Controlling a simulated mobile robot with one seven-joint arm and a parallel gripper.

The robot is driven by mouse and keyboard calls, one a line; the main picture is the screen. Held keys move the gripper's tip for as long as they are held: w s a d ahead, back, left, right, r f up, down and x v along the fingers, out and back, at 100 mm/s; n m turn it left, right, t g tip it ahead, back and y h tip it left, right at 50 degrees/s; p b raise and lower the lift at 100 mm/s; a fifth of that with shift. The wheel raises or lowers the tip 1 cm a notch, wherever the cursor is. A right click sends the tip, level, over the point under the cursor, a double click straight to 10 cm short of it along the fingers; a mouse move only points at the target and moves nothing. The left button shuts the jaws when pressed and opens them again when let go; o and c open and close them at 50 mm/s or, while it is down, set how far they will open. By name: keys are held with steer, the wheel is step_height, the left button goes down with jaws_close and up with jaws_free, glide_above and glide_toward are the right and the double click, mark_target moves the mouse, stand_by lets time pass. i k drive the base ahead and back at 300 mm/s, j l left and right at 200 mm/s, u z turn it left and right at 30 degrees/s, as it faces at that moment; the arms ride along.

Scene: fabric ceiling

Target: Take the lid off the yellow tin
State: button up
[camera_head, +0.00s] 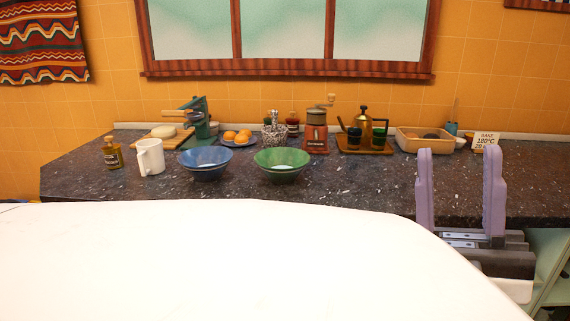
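I cannot make out a yellow tin or its lid in the head view. The nearest in colour is a gold, teapot-like vessel (363,121) on a wooden tray at the back of the counter; I cannot tell whether it is a tin. My gripper (459,155) is at the right, with its two lilac fingers upright and wide apart. Nothing shows between the fingers. It appears in front of the counter's right part and hides some of the counter.
The dark speckled counter (340,195) holds a blue bowl (206,171), a green bowl (282,174), a white mug (150,157), a bottle (112,152), a red grinder (316,137) and a wooden box (408,145). The front middle-right is bare.

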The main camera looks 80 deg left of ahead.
mark_target(109, 139)
steer(key=u, duration=2.75)
